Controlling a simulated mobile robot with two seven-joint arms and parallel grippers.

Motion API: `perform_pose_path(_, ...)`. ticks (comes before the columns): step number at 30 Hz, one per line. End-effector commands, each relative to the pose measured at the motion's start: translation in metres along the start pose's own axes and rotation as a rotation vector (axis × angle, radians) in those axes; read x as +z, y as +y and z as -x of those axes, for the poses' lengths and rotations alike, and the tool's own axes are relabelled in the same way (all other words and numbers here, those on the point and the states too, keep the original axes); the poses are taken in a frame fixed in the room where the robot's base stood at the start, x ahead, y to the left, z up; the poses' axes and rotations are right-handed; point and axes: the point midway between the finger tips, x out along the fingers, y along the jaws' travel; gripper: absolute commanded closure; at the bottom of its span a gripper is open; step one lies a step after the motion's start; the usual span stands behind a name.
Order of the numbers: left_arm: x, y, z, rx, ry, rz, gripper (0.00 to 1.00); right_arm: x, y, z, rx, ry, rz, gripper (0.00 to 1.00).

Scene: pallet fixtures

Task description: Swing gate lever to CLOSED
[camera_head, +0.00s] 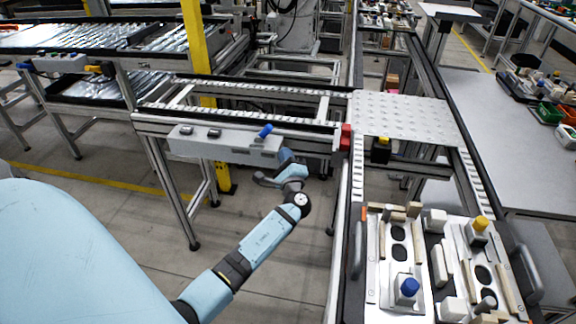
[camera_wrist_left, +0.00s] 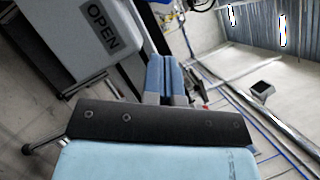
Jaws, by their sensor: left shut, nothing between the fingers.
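A long grey control box (camera_head: 225,145) is fixed to the front of the conveyor frame. A short blue lever handle (camera_head: 265,131) stands tilted at its right part. In the left wrist view a grey box face carries an OPEN label (camera_wrist_left: 97,28); no CLOSED label is readable. My left gripper (camera_head: 286,156) is just below and right of the blue handle, beside the box's right end, and looks apart from the handle. Its blue fingers, also in the left wrist view (camera_wrist_left: 165,72), are shut and empty. My right gripper is not in view.
A red block (camera_head: 346,137) sits at the corner right of the box. A perforated plate (camera_head: 405,118) covers the right conveyor, with a fixture pallet (camera_head: 390,285) nearer. A yellow post (camera_head: 197,50) rises behind the box. The floor below the box is open.

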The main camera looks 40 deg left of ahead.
Motion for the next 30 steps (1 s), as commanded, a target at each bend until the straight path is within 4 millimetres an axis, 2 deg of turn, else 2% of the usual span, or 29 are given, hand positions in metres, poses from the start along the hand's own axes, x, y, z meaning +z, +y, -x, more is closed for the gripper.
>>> perform_pose_path(1,0.001,-0.002,-0.012,-0.001,-0.001,0.000,1.00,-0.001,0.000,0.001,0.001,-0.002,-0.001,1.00)
perform_pose_path(4,0.001,-0.001,-0.032,0.000,-0.002,-0.001,1.00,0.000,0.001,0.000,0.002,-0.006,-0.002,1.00)
perform_pose_path(9,0.020,-0.001,-0.049,0.001,0.000,0.000,1.00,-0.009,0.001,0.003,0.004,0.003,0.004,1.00)
perform_pose_path(15,0.028,0.000,-0.057,0.001,0.001,-0.001,1.00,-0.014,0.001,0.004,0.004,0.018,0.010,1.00)
perform_pose_path(30,0.029,0.000,-0.058,0.014,0.001,0.026,1.00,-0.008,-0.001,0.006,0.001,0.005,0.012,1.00)
